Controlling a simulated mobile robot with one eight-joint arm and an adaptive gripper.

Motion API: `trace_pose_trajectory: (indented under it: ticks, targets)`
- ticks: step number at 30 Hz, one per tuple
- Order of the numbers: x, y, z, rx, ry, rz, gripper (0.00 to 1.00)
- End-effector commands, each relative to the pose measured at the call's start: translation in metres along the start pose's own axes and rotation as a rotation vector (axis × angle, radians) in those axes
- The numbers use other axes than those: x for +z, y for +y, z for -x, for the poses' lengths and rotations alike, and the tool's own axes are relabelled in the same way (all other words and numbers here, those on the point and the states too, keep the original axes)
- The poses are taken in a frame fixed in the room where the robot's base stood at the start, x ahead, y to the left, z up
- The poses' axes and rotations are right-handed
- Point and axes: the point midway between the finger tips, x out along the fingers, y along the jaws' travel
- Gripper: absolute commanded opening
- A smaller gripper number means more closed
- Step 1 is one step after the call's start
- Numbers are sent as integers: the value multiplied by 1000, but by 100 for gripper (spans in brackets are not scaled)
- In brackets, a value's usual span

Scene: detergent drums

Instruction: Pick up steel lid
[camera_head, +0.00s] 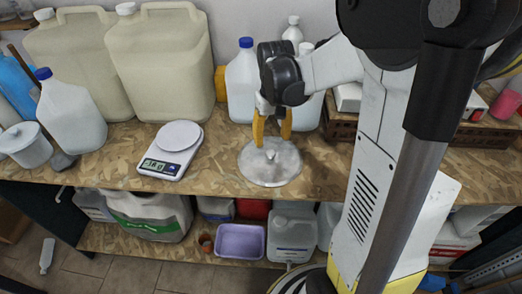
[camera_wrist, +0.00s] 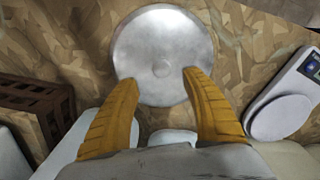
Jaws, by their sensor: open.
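The steel lid (camera_head: 270,170) is a round, flat grey disc with a small knob at its centre, lying on the wooden bench top near the front edge. In the wrist view the lid (camera_wrist: 162,40) fills the upper middle, with its knob just beyond the fingertips. My gripper (camera_head: 272,142) is above the lid, pointing down, with its yellow fingers apart and nothing between them. In the wrist view my gripper (camera_wrist: 160,78) has one finger on each side below the knob. I cannot tell whether the fingertips touch the lid.
A white scale (camera_head: 171,150) stands left of the lid. Blue-capped jugs (camera_head: 243,82) stand close behind my gripper, and large beige canisters (camera_head: 160,65) stand at the back left. A brown crate (camera_wrist: 40,108) is at the wrist view's left. Bare bench lies between scale and lid.

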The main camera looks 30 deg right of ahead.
Motion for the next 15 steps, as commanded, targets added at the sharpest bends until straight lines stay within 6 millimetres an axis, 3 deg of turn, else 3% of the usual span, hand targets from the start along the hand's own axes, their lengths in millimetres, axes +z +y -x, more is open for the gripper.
trace_pose_trajectory:
  ticks: [3,10,15]
  targets:
    - [0,0,-17,0,1,0,56]
    - [0,-1,-33,0,1,1,56]
    - [0,-2,-62,0,2,1,56]
